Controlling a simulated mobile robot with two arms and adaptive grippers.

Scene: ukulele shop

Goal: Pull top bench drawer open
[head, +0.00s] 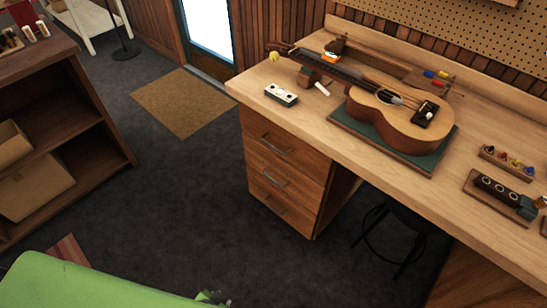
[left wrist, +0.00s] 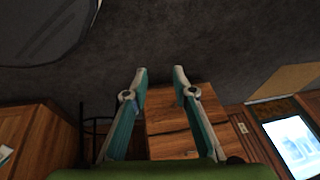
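The wooden bench drawer unit stands below the left end of the bench, with three stacked drawers. The top drawer (head: 284,146) looks shut and has a slim metal bar handle (head: 270,146). The lower drawers (head: 284,190) look shut too. My left arm shows green at the bottom left of the head view, with only a bit of the gripper at the bottom edge. In the left wrist view my left gripper (left wrist: 159,70) is open and empty, its teal fingers apart. Wooden drawer fronts (left wrist: 175,122) show beyond the fingers, apart from them; I cannot make out a handle there. My right gripper is not in view.
The bench top (head: 325,133) holds a ukulele (head: 400,118) on a green mat (head: 350,132), a small white-topped box (head: 281,95) and tools. A black stool (head: 388,235) stands under the bench. Dark shelves (head: 60,125) stand at left. Floor before the drawers is clear.

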